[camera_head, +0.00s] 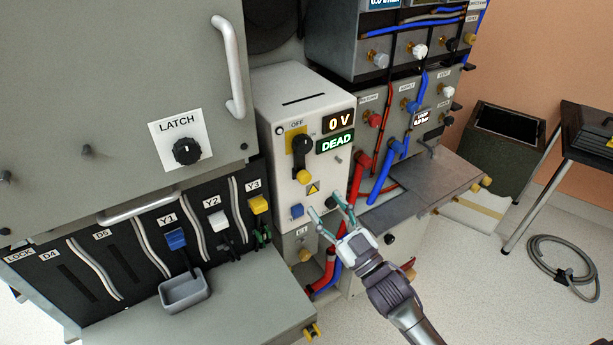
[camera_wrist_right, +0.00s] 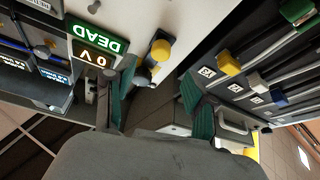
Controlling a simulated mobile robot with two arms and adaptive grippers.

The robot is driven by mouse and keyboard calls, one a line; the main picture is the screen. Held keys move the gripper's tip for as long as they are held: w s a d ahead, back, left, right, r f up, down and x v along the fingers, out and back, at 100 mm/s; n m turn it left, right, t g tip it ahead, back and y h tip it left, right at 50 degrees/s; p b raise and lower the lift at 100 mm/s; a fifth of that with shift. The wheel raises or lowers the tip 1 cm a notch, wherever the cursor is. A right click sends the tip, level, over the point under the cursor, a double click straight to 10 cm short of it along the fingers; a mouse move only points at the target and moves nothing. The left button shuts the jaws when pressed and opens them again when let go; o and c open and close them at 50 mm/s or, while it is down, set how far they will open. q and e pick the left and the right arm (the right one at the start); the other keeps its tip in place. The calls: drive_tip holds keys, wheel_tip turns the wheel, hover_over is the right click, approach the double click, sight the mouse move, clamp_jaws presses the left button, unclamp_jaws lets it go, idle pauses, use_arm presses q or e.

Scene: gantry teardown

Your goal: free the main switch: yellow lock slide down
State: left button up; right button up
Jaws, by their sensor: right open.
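The main switch has a black handle (camera_head: 301,146) on a yellow plate below the OFF label, on the white front panel (camera_head: 325,170). The yellow lock slide (camera_head: 304,176) sits at the lower end of the handle. In the right wrist view, which is upside down, the slide (camera_wrist_right: 161,49) and handle (camera_wrist_right: 153,70) show between the fingers. My right gripper (camera_head: 324,204) is open and empty, below and right of the slide in the head view and apart from it. Its green-lined fingers show in the wrist view (camera_wrist_right: 157,103). My left gripper is out of view.
Displays read 0 V (camera_head: 339,121) and DEAD (camera_head: 335,142) beside the switch. A blue button (camera_head: 296,211) is at the panel's lower left. Red hoses (camera_head: 357,178) and blue hoses (camera_head: 384,172) run at right. A grey cup (camera_head: 185,291) stands on the left ledge.

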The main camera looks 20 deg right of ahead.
sight(307, 181)
drive_tip(key=p+x, duration=0.1)
drive_tip(key=x, duration=0.7)
clamp_jaws()
drive_tip(key=shift+f, duration=0.1)
